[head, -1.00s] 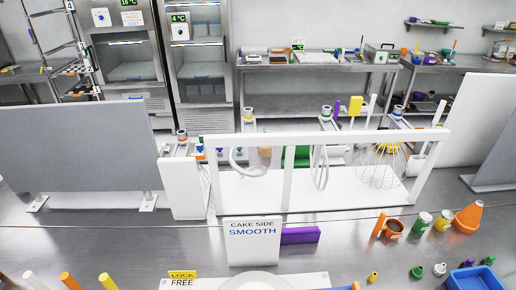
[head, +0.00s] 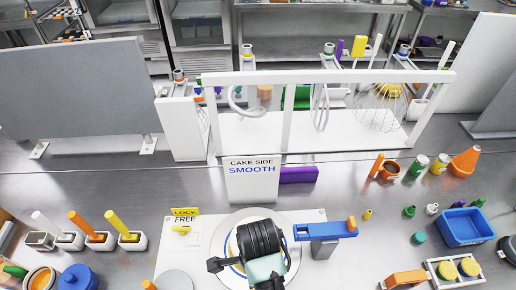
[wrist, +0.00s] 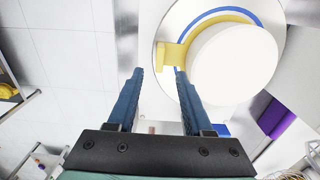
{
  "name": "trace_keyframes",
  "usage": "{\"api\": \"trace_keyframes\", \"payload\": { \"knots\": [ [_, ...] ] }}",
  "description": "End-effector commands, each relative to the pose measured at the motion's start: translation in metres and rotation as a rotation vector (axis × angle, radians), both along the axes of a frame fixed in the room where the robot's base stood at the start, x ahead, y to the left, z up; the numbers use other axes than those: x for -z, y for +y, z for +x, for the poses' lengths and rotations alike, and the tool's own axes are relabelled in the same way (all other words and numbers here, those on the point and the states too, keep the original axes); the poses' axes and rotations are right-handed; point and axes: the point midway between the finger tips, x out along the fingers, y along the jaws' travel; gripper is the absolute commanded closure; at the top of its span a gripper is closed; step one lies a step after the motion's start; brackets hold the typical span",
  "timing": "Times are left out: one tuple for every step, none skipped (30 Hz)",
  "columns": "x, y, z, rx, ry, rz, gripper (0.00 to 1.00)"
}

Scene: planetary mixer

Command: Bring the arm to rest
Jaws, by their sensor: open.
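My gripper (wrist: 158,72) is open in the wrist view, its two blue fingers apart with nothing between them. A turntable with a blue ring (wrist: 218,14) lies beyond the fingertips, with a white round cake (wrist: 234,64) and a yellow piece (wrist: 174,54) on it. I cannot tell the gap from fingertips to the yellow piece. In the head view my dark wrist and pale green hand cover the middle of the turntable (head: 226,225), and the fingertips cannot be made out there.
A sign reading "CAKE SIDE SMOOTH" (head: 252,182) stands behind the turntable. A blue block on a grey stand (head: 325,231) is close to the right. Colored-handled tools (head: 85,226) stand at left, a blue bin (head: 466,227) at right. A white rack frame (head: 330,77) spans the back.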

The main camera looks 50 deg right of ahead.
Motion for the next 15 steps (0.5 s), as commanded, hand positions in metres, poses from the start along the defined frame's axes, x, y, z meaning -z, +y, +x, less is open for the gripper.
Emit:
{"api": "trace_keyframes", "payload": {
  "knots": [
    [-0.01,-0.001,0.001,0.0,-0.004,-0.003,0.49],
    [-0.016,-0.001,0.001,0.0,-0.004,-0.003,0.49],
    [-0.023,-0.001,0.001,0.0,-0.004,-0.003,0.49],
    [-0.028,0.0,0.001,0.0,-0.003,-0.002,0.49],
    [-0.035,0.0,0.001,0.0,-0.003,-0.002,0.49],
    [-0.04,0.0,0.001,0.0,-0.002,-0.001,0.49],
    [-0.043,0.0,0.0,0.0,-0.001,-0.001,0.49],
    [-0.045,0.0,0.0,0.0,0.0,0.0,0.49],
    [-0.047,0.0,0.0,0.0,0.0,0.0,0.49],
    [-0.049,0.0,0.0,0.0,0.0,0.0,0.49],
    [-0.05,0.0,0.0,0.0,0.0,0.0,0.49],
    [-0.05,0.0,0.0,0.0,0.001,0.001,0.49],
    [-0.051,0.0,0.0,0.0,0.001,0.001,0.49],
    [-0.051,0.0,0.0,0.0,0.001,0.001,0.49],
    [-0.051,0.0,0.0,0.0,0.001,0.001,0.49]
  ]
}}
